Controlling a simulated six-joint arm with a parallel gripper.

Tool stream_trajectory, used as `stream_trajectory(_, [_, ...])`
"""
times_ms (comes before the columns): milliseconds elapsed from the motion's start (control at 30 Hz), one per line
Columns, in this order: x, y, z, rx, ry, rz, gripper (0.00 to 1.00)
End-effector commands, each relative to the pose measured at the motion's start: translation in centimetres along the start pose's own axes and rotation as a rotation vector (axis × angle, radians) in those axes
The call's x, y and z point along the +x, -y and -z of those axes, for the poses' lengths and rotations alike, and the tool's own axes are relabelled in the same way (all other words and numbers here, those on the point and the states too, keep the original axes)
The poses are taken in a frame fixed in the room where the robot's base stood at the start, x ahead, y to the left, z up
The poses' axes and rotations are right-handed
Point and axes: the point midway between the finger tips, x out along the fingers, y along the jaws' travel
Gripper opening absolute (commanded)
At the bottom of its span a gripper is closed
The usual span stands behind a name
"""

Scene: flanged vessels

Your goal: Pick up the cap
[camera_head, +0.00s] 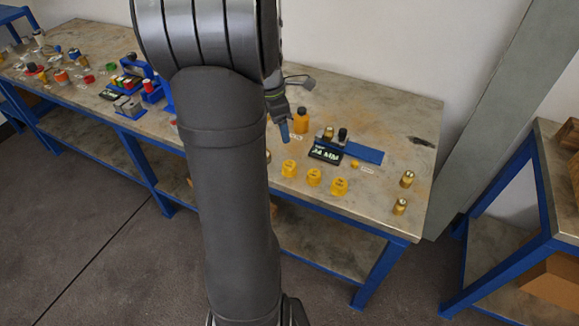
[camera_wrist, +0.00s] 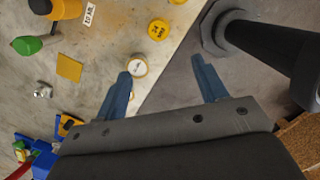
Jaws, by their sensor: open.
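My gripper (camera_head: 284,134) hangs above the table beside the orange bottle, partly behind my arm. In the wrist view my gripper (camera_wrist: 161,67) has its two blue fingers wide apart, with nothing between them. A round yellow piece with a pale top (camera_wrist: 137,66) lies beside the left fingertip. A yellow lettered round piece (camera_wrist: 158,29) lies beyond it near the table edge. In the head view, yellow round pieces stand in a row: left (camera_head: 289,168), middle (camera_head: 314,177) and right (camera_head: 339,187). I cannot tell which piece is the cap.
The orange bottle (camera_head: 302,120) stands behind a dark display device (camera_head: 325,153) and a blue plate (camera_head: 363,153). Brass pieces (camera_head: 407,178) (camera_head: 400,205) stand near the right edge. Cluttered parts and a blue fixture (camera_head: 150,85) fill the left.

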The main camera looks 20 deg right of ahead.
Motion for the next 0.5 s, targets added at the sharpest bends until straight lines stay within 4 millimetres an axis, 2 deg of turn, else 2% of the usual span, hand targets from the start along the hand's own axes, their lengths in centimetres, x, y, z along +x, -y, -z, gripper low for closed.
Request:
stream_trajectory(167, [2.6,0.2,0.2,-0.014,-0.005,0.007,0.65])
stream_trajectory(500, [9.9,0.2,0.2,-0.012,-0.004,0.007,0.65])
